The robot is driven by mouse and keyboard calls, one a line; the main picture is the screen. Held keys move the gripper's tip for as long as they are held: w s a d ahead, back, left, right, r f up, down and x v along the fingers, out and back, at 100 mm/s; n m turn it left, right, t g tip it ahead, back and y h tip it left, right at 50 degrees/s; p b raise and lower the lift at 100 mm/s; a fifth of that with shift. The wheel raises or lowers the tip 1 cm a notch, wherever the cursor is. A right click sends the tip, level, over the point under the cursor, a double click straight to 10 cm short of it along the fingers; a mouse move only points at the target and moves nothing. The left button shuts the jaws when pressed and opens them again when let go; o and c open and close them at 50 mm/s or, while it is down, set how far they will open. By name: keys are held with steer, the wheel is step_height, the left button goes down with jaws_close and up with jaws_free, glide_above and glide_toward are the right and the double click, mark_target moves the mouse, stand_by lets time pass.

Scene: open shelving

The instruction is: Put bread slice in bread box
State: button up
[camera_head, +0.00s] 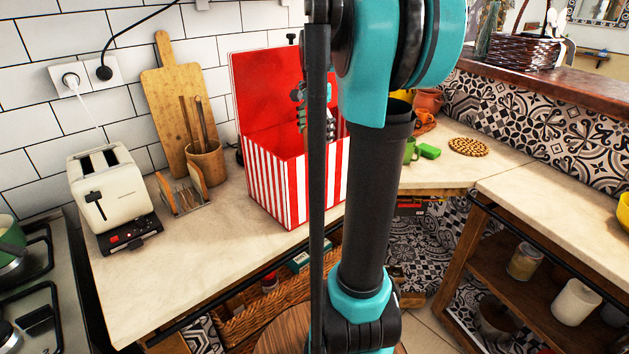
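The bread box (273,191) is red and white striped and stands on the counter with its red lid (266,98) raised open. Its inside is red; the floor of it is hidden from this angle. My gripper (303,125) is above the box opening, in front of the raised lid, and partly hidden behind my arm. I cannot tell whether its fingers are open or hold anything. A small rack (183,197) left of the box holds brown, flat pieces that look like bread slices (198,180). No other bread slice is clearly visible.
A cream toaster (110,190) stands at the left near the stove (30,290). A cutting board (168,95) and a utensil pot (206,163) stand behind the rack. The counter front left of the box is clear.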

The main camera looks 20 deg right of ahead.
step_height(320, 180, down, 9)
steer(key=shift+f, duration=0.2)
stand_by(0.3)
steer(key=shift+f, duration=0.1)
steer(key=o, duration=0.7)
steer(key=shift+o, duration=0.2)
step_height(320, 180, up, 12)
steer(key=shift+r, duration=0.15)
